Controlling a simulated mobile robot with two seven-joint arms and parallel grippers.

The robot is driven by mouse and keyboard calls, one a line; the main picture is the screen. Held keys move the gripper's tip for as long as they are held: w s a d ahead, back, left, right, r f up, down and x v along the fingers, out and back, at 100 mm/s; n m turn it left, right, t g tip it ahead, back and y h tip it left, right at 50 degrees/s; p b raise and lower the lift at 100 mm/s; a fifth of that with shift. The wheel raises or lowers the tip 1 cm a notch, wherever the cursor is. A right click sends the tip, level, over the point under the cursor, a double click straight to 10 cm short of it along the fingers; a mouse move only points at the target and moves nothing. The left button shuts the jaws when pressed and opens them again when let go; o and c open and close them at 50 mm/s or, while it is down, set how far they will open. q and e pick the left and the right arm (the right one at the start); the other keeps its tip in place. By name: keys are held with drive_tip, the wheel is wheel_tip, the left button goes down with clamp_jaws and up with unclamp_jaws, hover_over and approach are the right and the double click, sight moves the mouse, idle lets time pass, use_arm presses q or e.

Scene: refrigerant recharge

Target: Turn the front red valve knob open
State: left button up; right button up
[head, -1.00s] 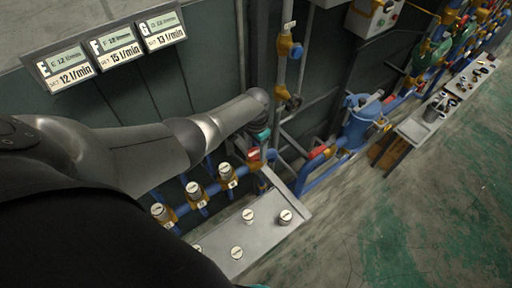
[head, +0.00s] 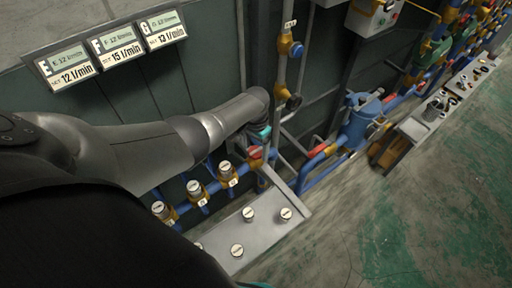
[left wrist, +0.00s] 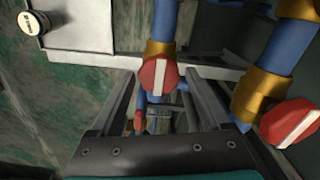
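In the left wrist view, a red valve knob (left wrist: 159,77) with a white stripe sits on a brass fitting on a blue pipe. My left gripper (left wrist: 160,88) is open, with one finger on each side of this knob. No finger clearly touches it, and I cannot tell its exact depth between the tips. A second red knob (left wrist: 290,122) with a white stripe is at the right, outside the fingers. In the head view, my left arm reaches down to a red part (head: 256,153) on the pipes, and its fingers are mostly hidden. My right gripper is not in view.
A grey plate (head: 222,237) with several white knobs lies close by. Several white-capped brass valves (head: 194,188) line a blue pipe. A vertical pipe (head: 281,75) rises beside my wrist. A blue tank (head: 358,125) stands at the right. The floor (head: 420,220) at lower right is free.

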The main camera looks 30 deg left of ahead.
use_arm(q)
drive_tip(key=shift+o, duration=0.8)
drive_tip(key=shift+r+p, duration=0.35)
drive_tip(key=shift+r, duration=0.2)
wheel_tip(320, 180, up, 7)
drive_tip(key=p, duration=0.2)
drive_tip(key=shift+f+p, duration=0.1)
drive_tip(key=shift+p, duration=0.25)
wheel_tip(320, 180, up, 6)
hover_over(256, 151)
drive_tip(key=shift+r, duration=0.7)
